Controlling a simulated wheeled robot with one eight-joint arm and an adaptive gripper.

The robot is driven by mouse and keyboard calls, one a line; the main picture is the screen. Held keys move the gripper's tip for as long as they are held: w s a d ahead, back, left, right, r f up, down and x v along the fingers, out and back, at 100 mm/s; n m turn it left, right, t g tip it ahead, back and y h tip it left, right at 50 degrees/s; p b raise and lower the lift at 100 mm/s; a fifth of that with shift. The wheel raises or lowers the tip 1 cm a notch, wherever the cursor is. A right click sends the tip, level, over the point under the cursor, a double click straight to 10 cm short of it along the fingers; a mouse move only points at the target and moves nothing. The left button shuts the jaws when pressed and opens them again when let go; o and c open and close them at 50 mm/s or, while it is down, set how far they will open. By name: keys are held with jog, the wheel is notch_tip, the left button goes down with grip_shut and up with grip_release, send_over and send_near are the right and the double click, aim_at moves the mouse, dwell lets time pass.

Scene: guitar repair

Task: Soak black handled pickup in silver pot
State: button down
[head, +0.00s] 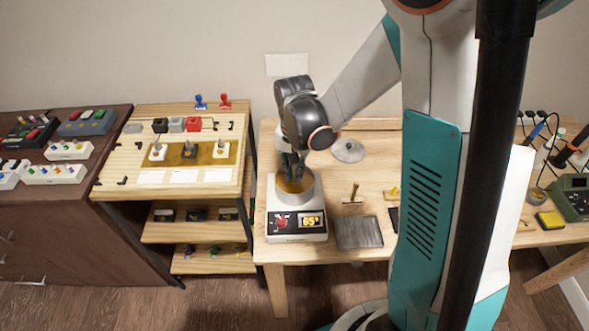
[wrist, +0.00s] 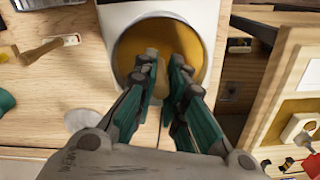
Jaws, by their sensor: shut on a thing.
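The silver pot (head: 306,188) is a round vessel with amber liquid, standing on a white heater (head: 297,222) whose display reads about 65. My gripper (head: 291,177) points down into the pot's mouth. In the wrist view both fingers of my gripper (wrist: 165,70) reach inside the rim of the pot (wrist: 215,35), over the amber liquid (wrist: 182,38). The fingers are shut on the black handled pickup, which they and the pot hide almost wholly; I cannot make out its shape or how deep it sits.
A round grey lid (head: 348,151) lies on the bench behind the pot. A wooden-handled tool (head: 352,195) and a dark grey mat (head: 359,232) lie right of the heater. A shelf unit (head: 120,160) with small parts stands close on the left.

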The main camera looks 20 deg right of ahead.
jog(key=shift+r, duration=0.2)
jog(key=shift+r+p, duration=2.15)
jog(key=shift+r, duration=0.8)
dwell(0.8)
jog(key=shift+r+p, duration=1.35)
jog(key=shift+r, duration=0.65)
jog(key=shift+s+f, duration=0.1)
